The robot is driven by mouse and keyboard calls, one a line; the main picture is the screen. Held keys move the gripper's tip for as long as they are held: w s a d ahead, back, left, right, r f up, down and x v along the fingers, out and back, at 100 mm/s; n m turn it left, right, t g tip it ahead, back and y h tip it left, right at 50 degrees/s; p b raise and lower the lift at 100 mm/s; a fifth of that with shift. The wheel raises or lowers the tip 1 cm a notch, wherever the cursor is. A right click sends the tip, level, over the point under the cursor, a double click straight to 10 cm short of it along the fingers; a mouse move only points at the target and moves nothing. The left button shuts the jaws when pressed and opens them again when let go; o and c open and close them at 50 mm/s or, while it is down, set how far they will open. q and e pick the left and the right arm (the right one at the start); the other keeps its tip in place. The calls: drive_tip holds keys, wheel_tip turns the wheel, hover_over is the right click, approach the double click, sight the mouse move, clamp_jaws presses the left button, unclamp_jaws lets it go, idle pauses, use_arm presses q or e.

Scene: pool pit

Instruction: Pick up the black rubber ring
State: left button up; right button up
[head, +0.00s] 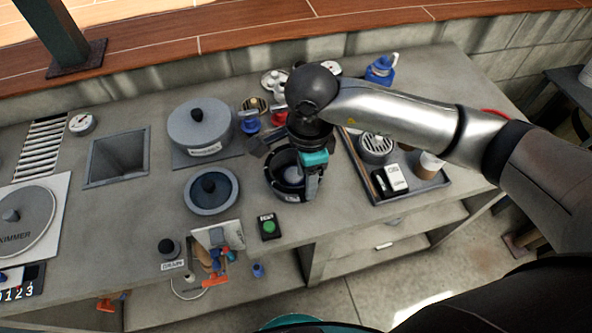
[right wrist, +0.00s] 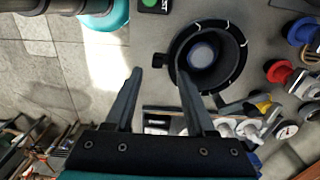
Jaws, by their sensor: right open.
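A black round housing (head: 293,193) stands on the grey counter below my right gripper. In the right wrist view its wide black ring-shaped rim (right wrist: 236,75) has white marks, and a pale disc (right wrist: 203,54) lies inside. I cannot tell whether this rim is the separate rubber ring. My right gripper (head: 293,168) is over the housing and partly hides it in the head view. Its fingers (right wrist: 158,75) are apart with nothing between them, one tip close to the rim's edge in the right wrist view. My left gripper is not in view.
A lidded grey pot (head: 199,125) is behind left. A tray (head: 432,186) with a grille, a box and a cup is right. Coloured valves (head: 250,122) stand behind.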

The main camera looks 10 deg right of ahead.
drive_tip(key=f, duration=0.4)
drive_tip(key=shift+s+f, duration=0.1)
drive_tip(key=shift+s, duration=0.1)
drive_tip(key=shift+c, duration=0.2)
clamp_jaws()
